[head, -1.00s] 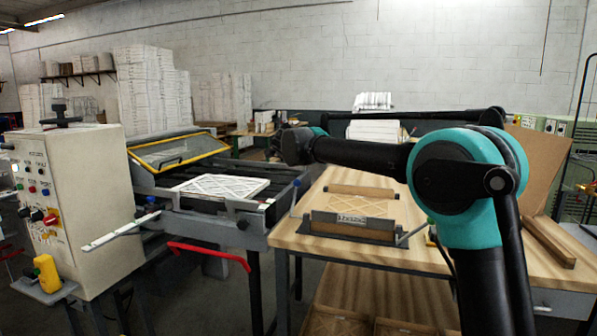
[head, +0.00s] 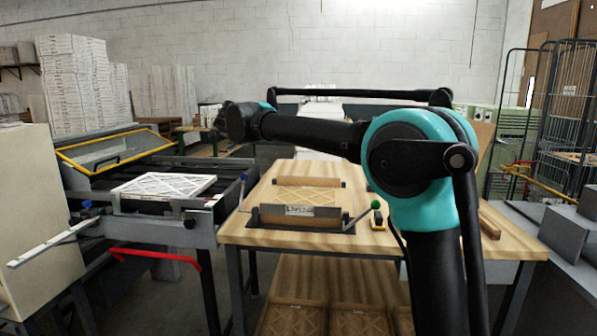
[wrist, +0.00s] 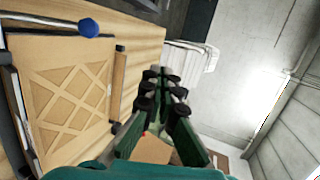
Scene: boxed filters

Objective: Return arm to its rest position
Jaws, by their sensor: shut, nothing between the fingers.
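My arm, black with teal joints, reaches from the lower right across the wooden table (head: 450,240) in the head view. Its end points left, above the gap between the table and the machine, and my gripper's fingers are hidden there. In the wrist view my gripper (wrist: 162,85) shows its green fingers with black pads close together. It is shut and empty. A wooden filter frame with a lattice (wrist: 72,100) lies left of the fingers in the wrist view, apart from them. The same lattice frame (head: 305,196) rests in a fixture on the table in the head view.
A machine bed left of the table holds a white filter (head: 160,186), with a yellow-edged lid (head: 115,150) raised behind it. A red handle (head: 150,256) sticks out in front. A wire cage (head: 568,110) stands at right. Stacked white boxes (head: 80,85) stand at the back left.

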